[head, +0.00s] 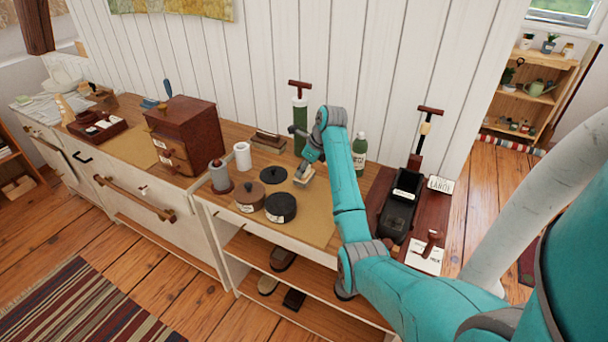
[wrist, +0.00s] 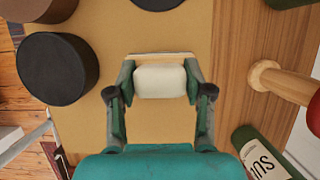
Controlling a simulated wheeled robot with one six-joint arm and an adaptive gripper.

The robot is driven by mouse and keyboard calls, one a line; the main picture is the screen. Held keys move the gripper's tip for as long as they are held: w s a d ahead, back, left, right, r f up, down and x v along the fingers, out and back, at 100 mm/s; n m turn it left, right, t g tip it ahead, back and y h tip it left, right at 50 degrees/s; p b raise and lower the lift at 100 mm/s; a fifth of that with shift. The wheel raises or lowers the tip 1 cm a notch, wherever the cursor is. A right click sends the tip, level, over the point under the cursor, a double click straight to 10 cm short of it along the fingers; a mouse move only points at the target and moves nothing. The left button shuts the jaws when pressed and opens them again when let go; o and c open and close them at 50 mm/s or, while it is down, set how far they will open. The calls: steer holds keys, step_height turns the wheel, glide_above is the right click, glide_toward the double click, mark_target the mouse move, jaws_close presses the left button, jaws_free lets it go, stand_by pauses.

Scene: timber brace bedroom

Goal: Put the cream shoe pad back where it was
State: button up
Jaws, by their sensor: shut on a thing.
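The cream shoe pad (wrist: 160,82) sits between the fingers of my gripper (wrist: 160,88) in the wrist view, a pale rounded block with a thin light edge beyond it. My gripper is shut on it. In the head view the pad (head: 303,176) shows small below my gripper (head: 305,170), over the tan mat (head: 318,212) on the bench. I cannot tell whether the pad touches the mat. My fingers cover the pad's sides.
A black tin (head: 281,208), a brown tin (head: 249,197) and a dark lid (head: 273,175) stand left of my gripper. A white roll (head: 243,156), a brush (head: 268,139) and a green bottle (head: 360,148) stand nearby. A red-and-wood handle (wrist: 285,82) is close at right in the wrist view.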

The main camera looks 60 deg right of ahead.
steer(key=shift+f, duration=1.3)
steer(key=o, duration=1.1)
steer(key=shift+f, duration=0.1)
